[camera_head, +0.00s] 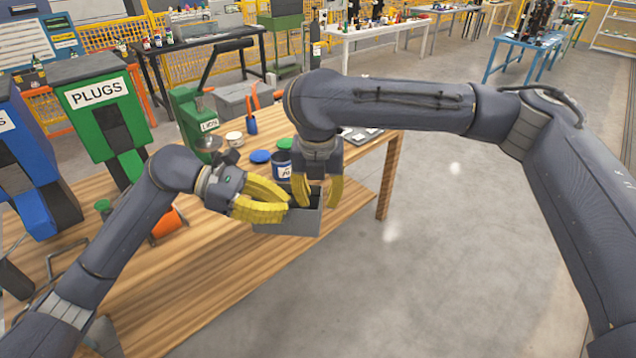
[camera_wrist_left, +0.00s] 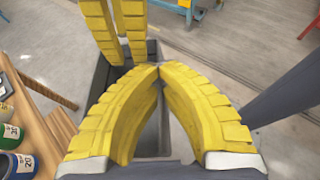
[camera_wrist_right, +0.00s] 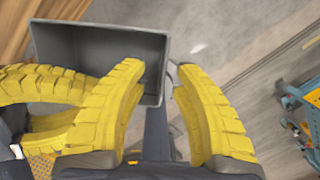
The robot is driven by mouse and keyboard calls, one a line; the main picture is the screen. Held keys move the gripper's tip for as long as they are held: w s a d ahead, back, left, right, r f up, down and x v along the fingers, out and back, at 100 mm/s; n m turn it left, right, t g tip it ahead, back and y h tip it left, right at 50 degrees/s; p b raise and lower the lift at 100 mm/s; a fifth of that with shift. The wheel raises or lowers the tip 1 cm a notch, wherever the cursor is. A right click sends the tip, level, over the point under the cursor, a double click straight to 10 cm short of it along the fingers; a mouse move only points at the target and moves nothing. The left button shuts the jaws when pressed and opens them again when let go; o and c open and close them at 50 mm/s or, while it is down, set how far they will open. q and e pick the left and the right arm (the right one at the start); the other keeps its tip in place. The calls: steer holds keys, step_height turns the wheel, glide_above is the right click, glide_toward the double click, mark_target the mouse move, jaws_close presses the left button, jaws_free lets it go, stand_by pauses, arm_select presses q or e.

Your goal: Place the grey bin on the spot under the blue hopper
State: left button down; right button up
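The grey bin (camera_head: 287,226) is at the table's right front edge, partly overhanging; I cannot tell whether it touches the table. The right wrist view shows its empty inside (camera_wrist_right: 95,55). My left gripper (camera_head: 289,201) reaches over the bin from the left; its fingertips meet at the rim in the left wrist view (camera_wrist_left: 158,70), seemingly pinching a wall. My right gripper (camera_head: 319,200) points down at the bin's right side. Its fingers stand apart astride a wall in the right wrist view (camera_wrist_right: 163,66). The blue hopper (camera_head: 22,150) stands at the far left. The spot under it is not clearly visible.
The green PLUGS hopper (camera_head: 105,105) stands right of the blue one. An orange scoop (camera_head: 168,224), a green machine (camera_head: 196,120) and a blue can (camera_head: 282,165) are on the wooden table (camera_head: 215,275). The table's front part is clear.

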steer(key=shift+w+f, duration=0.15)
steer(key=shift+f, duration=0.95)
steer(key=shift+w+f, duration=0.2)
steer(key=shift+f, duration=0.85)
steer(key=shift+w+f, duration=0.15)
steer(key=shift+f, duration=0.95)
steer(key=shift+c, duration=0.6)
jaws_close()
arm_select(q)
steer(key=c, duration=2.1)
jaws_free()
steer(key=o, duration=0.6)
